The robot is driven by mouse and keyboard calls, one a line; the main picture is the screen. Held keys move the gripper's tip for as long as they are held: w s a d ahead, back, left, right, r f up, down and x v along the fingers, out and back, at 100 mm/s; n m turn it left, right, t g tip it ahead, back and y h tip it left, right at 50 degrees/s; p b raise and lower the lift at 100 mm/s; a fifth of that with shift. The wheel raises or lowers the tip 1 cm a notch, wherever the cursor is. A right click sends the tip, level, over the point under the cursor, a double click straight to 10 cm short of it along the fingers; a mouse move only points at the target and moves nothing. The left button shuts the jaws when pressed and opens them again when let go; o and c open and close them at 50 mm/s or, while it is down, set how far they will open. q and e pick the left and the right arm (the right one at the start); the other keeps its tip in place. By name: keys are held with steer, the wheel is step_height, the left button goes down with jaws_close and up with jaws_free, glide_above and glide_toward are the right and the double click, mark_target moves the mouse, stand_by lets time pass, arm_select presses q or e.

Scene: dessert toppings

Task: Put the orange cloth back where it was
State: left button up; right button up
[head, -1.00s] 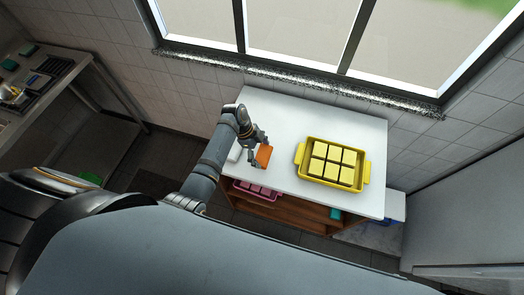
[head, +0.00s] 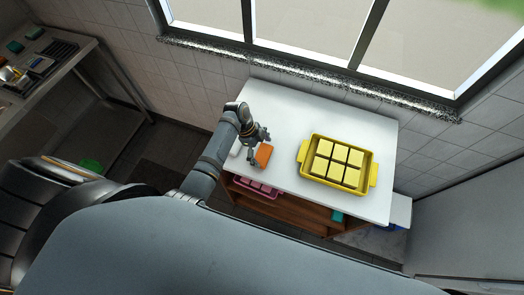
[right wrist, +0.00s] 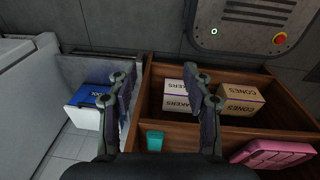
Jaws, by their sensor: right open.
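The orange cloth (head: 263,156) shows in the head view at the left end of the white table (head: 285,110), near its front edge. My left gripper (head: 258,149) is right beside the cloth, with its fingers at the cloth's left side. I cannot tell whether the fingers grip it or whether the cloth touches the tabletop. My right gripper (right wrist: 164,85) is open and empty in the right wrist view, in front of the wooden shelf (right wrist: 185,133).
A yellow tray (head: 374,176) of pale yellow blocks stands on the table's right half. The shelf holds a CONES box (right wrist: 240,98), another lettered box (right wrist: 175,95), a teal item (right wrist: 154,141) and a pink tray (right wrist: 275,151). A blue box (right wrist: 92,97) sits left of the shelf.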

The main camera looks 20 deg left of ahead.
arm_select(q)
steer(key=shift+r, duration=0.2)
steer(key=b+v, duration=0.1)
steer(key=v, duration=1.1)
steer(key=shift+b, duration=0.4)
arm_select(e)
steer(key=shift+w+d+f, duration=0.45)
steer(key=shift+w+f, duration=0.15)
steer(key=shift+f, duration=0.15)
arm_select(q)
steer(key=shift+s+a, duration=0.1)
arm_select(e)
steer(key=shift+a, duration=0.1)
